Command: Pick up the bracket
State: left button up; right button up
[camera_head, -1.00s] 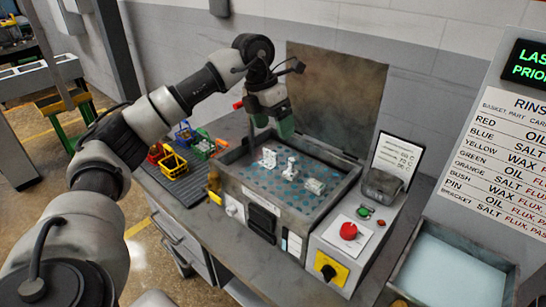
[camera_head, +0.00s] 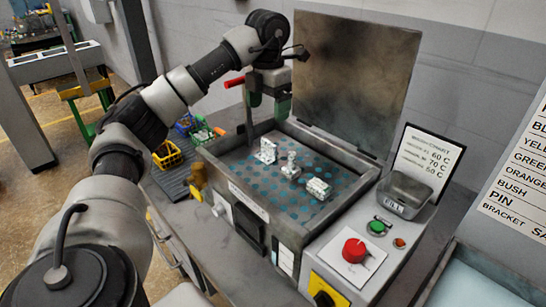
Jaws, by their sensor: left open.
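Three pale parts stand on the blue dotted floor of an open metal tank (camera_head: 222,172). The left one (camera_head: 266,151) has an upright, angled shape and looks most like the bracket, but I cannot be sure. The middle part (camera_head: 291,167) is a post on a wider foot. The right part (camera_head: 318,188) is a low block. My left gripper (camera_head: 268,107) is open and empty, with green fingertips, by the tank's back left corner. It appears above and behind the left part, apart from it. My right gripper is not in view.
The raised lid (camera_head: 356,85) stands behind the tank. A control panel with a red knob (camera_head: 355,250), a grey bin (camera_head: 404,192) and a sign (camera_head: 428,160) are on the right.

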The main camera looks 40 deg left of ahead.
pick_arm(q)
jog(key=b, duration=0.2)
send_over(268, 142)
notch_tip(268, 142, down, 4)
jog(key=shift+s+d+f, duration=0.1)
jog(key=shift+s+f, duration=0.1)
jog(key=shift+f, duration=0.45)
jog(key=shift+w+f+p, duration=0.15)
jog(key=shift+f+p, duration=0.35)
jog(key=shift+f, duration=2.1)
jog(key=c, duration=1.1)
